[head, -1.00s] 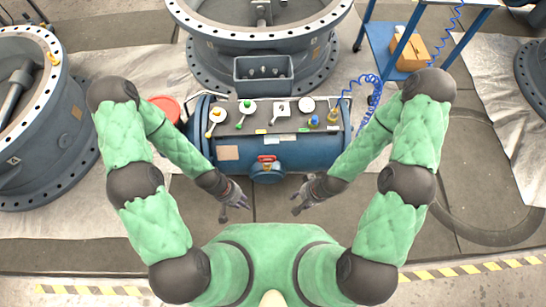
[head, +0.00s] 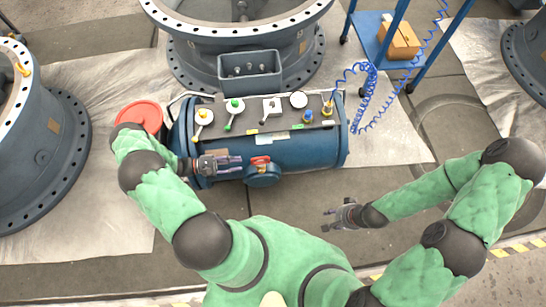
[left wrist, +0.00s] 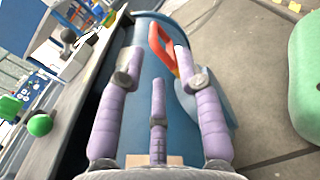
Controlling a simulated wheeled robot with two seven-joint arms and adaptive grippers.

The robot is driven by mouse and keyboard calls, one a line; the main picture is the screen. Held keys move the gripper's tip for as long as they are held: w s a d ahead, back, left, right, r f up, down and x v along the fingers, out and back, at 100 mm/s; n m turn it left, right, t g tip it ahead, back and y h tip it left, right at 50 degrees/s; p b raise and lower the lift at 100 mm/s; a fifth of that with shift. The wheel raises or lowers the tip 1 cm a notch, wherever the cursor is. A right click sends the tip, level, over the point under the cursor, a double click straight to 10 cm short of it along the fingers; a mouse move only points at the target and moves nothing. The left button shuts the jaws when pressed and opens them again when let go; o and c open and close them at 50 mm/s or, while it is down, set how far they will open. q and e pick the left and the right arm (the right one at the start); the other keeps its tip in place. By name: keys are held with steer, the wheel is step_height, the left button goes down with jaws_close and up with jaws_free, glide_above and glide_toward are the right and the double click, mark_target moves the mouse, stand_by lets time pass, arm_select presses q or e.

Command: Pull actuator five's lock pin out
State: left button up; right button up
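The blue actuator (head: 310,150) lies across the middle of the head view, with a flat panel on top. A red-orange handle (head: 261,160), which looks like the lock pin's, sits on its front above a round blue boss (head: 263,177). My left gripper (head: 238,163) is at the actuator's front, left of the handle and pointing at it. In the left wrist view its fingers are spread, and the red-orange loop (left wrist: 160,42) shows beyond the fingertips, not held. The pin's shaft is hidden. My right gripper (head: 328,219) is open and empty, in front of the actuator to the right.
The panel carries yellow, green, white and blue knobs or levers; a green ball knob (left wrist: 40,124) shows in the left wrist view. A red round lid (head: 139,118) lies left of the actuator. A blue coiled hose (head: 367,85) hangs at right. The floor in front is clear.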

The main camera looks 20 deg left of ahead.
mark_target(253, 159)
arm_select(q)
steer(key=b+x, duration=0.1)
steer(key=x, duration=0.4)
steer(key=b+x, duration=0.1)
steer(key=x, duration=0.4)
steer(key=shift+w+r, duration=0.15)
steer(key=shift+w, duration=0.3)
steer(key=shift+c, duration=0.2)
jaws_close()
